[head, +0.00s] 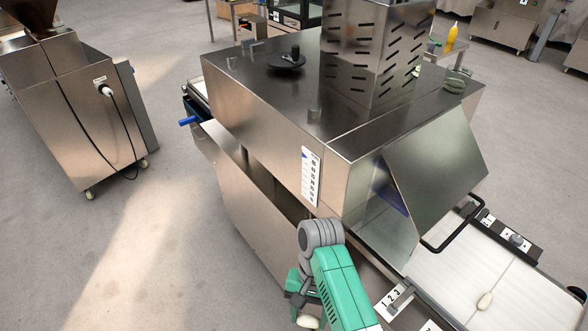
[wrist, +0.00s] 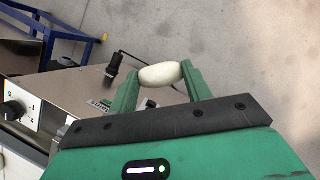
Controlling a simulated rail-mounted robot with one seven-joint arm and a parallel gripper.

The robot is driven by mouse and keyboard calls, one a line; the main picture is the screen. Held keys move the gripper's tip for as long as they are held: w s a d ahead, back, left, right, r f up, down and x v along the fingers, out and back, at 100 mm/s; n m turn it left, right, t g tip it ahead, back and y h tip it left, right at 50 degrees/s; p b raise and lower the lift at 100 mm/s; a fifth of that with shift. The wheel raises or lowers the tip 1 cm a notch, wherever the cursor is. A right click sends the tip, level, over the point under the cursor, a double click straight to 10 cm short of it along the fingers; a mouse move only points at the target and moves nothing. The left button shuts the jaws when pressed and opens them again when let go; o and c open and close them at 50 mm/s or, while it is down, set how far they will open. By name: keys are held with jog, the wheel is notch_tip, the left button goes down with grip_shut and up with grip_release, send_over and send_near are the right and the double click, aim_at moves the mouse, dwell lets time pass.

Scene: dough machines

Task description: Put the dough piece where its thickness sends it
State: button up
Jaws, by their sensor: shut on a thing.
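My gripper (wrist: 161,80) is shut on a pale, oval dough piece (wrist: 161,74), held crosswise between its two green fingers in the wrist view. In the head view, my gripper (head: 304,307) hangs low beside the near side of the large steel machine (head: 240,110), partly hidden by my green arm. The held dough piece (head: 308,321) shows just below it at the bottom edge. A numbered scale strip (head: 311,177) is on the machine's side.
A plate marked 1 2 3 (head: 393,299) is on the belt's near edge. Another steel machine (head: 75,110) stands at left, with open floor between. A blue frame (wrist: 50,30) shows in the wrist view.

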jog(key=w+a+n+h, duration=0.1)
jog(key=w+a+n, duration=0.25)
jog(key=a, duration=0.35)
jog(key=s+r+p, duration=0.3)
jog(key=r+p, duration=0.8)
jog(key=p, duration=0.1)
jog(key=s+r+p, duration=0.3)
jog(key=r+p, duration=0.8)
jog(key=p, duration=0.2)
jog(key=s+r+p, duration=0.3)
jog(key=r+p, duration=0.9)
jog(key=p, duration=0.1)
jog(key=shift+d, duration=0.45)
jog(key=shift+s+r, duration=0.1)
